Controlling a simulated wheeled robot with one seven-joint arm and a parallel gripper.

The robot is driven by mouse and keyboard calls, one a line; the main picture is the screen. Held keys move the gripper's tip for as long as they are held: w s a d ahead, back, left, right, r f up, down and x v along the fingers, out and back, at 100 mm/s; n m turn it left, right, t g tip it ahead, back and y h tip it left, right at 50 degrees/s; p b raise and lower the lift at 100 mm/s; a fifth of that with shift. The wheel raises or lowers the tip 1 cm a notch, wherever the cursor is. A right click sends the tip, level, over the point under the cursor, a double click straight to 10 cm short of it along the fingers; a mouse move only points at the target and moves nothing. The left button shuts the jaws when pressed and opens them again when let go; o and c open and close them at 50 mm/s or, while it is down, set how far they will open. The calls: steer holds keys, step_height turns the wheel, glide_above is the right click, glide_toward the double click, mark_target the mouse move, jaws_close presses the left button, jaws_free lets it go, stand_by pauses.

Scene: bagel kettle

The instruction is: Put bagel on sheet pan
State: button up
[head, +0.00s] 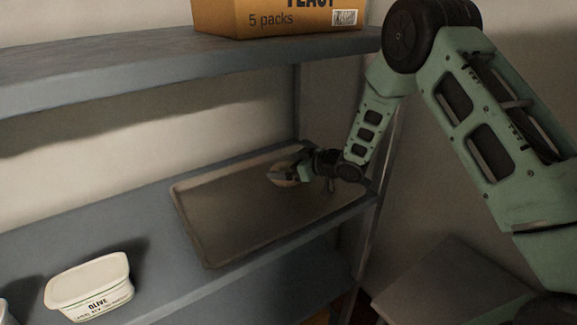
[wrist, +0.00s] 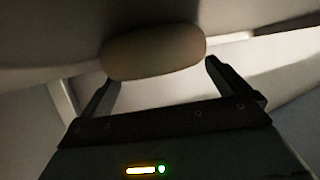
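The sheet pan (head: 225,225) is a shallow rimmed metal tray on the grey shelf, at its right end. The bagel (head: 281,180) is a small light brown shape over the far right part of the pan in the head view. In the wrist view the bagel (wrist: 153,52) shows as a tan oval at the fingertips, nearly as wide as the space between them. My gripper (head: 297,172) reaches in from the right, low over the pan. Its fingers are spread to either side of the bagel (wrist: 162,75). I cannot tell whether they grip it or whether it touches the pan.
A white olive tub (head: 90,287) stands at the left front of the shelf. An upper shelf (head: 150,65) with a yellow carton (head: 275,15) lies above. A post (head: 372,225) stands at the shelf's right end, close to my arm. The left and middle of the pan are empty.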

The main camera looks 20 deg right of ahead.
steer(key=shift+s+f, duration=0.25)
steer(key=shift+f, duration=0.4)
steer(key=shift+w+r+p, duration=0.1)
steer(key=shift+r+p, duration=0.4)
steer(key=shift+p, duration=0.05)
steer(key=shift+d, duration=0.25)
steer(key=b+v, duration=0.1)
steer(key=v, duration=0.3)
steer(key=b+v, duration=0.1)
steer(key=v, duration=0.2)
steer(key=b+v, duration=0.1)
steer(key=v, duration=0.3)
steer(key=shift+s+r+b, duration=0.2)
steer(key=shift+r+b, duration=0.1)
steer(key=shift+r, duration=0.25)
steer(key=s+a+r+g+h, duration=0.1)
steer(key=s+a+r+h, duration=0.15)
steer(key=a, duration=0.35)
steer(key=s+a+g+h, duration=0.2)
steer(key=s+g, duration=0.1)
steer(key=s, duration=0.8)
steer(key=s+a+r+g+h, duration=0.1)
steer(key=s+a+g, duration=0.1)
steer(key=s, duration=0.9)
steer(key=s+a+r+g+h, duration=0.1)
steer(key=s+g, duration=0.3)
steer(key=s, duration=0.8)
steer(key=shift+a+h, duration=0.85)
